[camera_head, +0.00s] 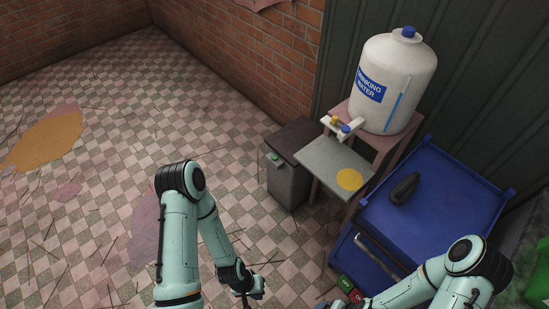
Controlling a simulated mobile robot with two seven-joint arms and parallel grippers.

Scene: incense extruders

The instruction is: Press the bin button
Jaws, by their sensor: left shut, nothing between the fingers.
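The bin (288,186) is a small dark grey box with a dark lid, standing on the tiled floor against the brick wall. A small green button (274,157) sits at its top front left edge. My left gripper (247,297) is at the bottom edge of the view, in front of the bin and well apart from it. It is shut and empty, and its tips are partly cut off. My right arm comes in from the lower right. Its hand (335,304) is almost wholly cut off by the bottom edge.
Right of the bin stands a table (318,156) with a yellow spot, below a white drinking water jug (393,85). A blue cabinet (432,209) bears a dark object (405,188), with green and red buttons (351,289) at its front. The floor left of the bin is open.

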